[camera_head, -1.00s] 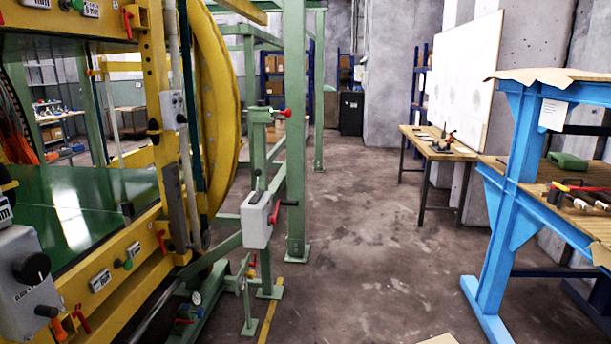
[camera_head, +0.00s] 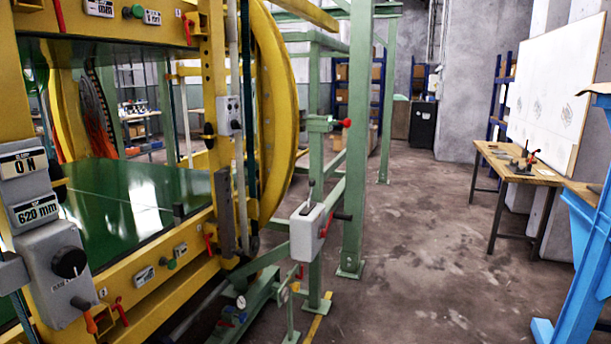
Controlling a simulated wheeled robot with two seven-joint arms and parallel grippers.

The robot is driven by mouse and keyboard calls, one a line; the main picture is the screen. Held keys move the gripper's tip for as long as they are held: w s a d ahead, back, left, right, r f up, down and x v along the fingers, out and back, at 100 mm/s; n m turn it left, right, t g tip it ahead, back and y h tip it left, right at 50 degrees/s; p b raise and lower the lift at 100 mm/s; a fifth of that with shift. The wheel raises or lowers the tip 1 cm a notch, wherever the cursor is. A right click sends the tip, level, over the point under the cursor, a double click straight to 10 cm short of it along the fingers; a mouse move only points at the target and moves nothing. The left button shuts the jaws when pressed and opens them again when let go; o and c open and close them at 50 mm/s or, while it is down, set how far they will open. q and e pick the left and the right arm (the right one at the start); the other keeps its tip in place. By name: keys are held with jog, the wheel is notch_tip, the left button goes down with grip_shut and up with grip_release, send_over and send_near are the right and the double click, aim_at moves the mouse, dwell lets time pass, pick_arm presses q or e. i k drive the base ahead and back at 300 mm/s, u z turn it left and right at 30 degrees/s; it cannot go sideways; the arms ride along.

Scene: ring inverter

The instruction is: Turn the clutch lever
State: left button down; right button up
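Several levers show on the yellow machine (camera_head: 140,310), and I cannot tell which is the clutch lever. An orange-handled lever (camera_head: 90,322) hangs under a grey control box (camera_head: 60,285) with a black knob at the left. A red lever (camera_head: 121,312) is just right of it on the yellow beam. Another red lever (camera_head: 208,243) sits further along. A grey box (camera_head: 305,240) on a green post has a red lever (camera_head: 327,225) on its side and a small upright lever on top. Neither of my grippers can be made out.
A green frame (camera_head: 354,150) stands right of the machine. The concrete floor (camera_head: 420,250) is open in the middle. A wooden table (camera_head: 512,165) and a blue bench frame (camera_head: 585,270) are at the right. A large yellow ring (camera_head: 280,100) rises behind the machine's front.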

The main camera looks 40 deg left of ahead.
aim_at(312, 182)
jog(key=u, duration=0.7)
jog(key=i, duration=2.25)
jog(key=u, duration=1)
